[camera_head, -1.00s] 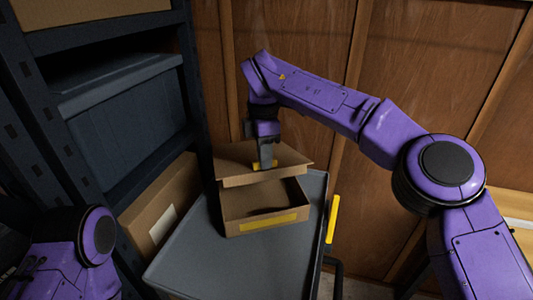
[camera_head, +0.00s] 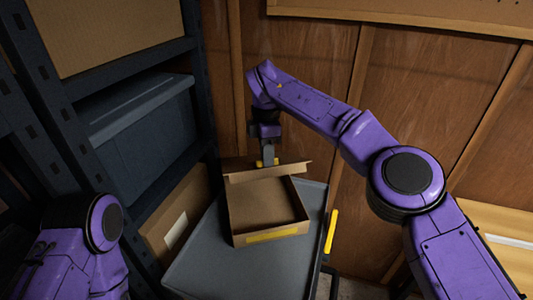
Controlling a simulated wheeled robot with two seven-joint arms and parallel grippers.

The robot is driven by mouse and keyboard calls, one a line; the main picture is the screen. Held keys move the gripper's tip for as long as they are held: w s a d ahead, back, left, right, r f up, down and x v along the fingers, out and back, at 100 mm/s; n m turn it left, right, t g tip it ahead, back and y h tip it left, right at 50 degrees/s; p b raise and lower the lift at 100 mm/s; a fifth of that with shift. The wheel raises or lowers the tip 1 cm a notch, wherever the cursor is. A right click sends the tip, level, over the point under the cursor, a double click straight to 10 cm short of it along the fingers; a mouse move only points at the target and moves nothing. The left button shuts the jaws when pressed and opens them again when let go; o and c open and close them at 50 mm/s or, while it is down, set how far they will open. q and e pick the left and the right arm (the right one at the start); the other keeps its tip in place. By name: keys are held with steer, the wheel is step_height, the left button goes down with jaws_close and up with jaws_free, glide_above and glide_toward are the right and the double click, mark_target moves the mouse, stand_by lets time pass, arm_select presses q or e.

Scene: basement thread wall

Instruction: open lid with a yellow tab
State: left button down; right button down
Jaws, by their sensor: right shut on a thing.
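An open cardboard box (camera_head: 265,205) with a yellow strip (camera_head: 272,235) on its front sits on a grey cart top (camera_head: 215,262). Its lid (camera_head: 268,171) is raised at the back, and the box's empty inside shows. My right gripper (camera_head: 267,162) is at the lid's far side, shut on the yellow tab (camera_head: 262,163), which is mostly hidden by the fingers and lid. My left arm shows at the lower left; its gripper is out of view.
Dark shelving (camera_head: 60,120) with a blue-grey bin (camera_head: 145,125) and cardboard boxes stands at the left. A wooden wall (camera_head: 305,75) is behind the cart. The cart has a yellow handle (camera_head: 331,231) at its right. Its front top is clear.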

steer(key=c, duration=1.2)
jaws_free()
steer(key=shift+w+d+f, duration=0.1)
steer(key=shift+w+d, duration=0.05)
steer(key=shift+d, duration=0.05)
steer(key=shift+c, duration=0.2)
steer(key=shift+o, duration=0.4)
steer(key=shift+w+f, duration=0.15)
steer(key=shift+w, duration=0.15)
steer(key=shift+s, duration=0.15)
steer(key=shift+a, duration=0.1)
step_height(320, 180, up, 11)
steer(key=p, duration=0.7)
steer(key=shift+w+f, duration=0.15)
steer(key=shift+w, duration=0.15)
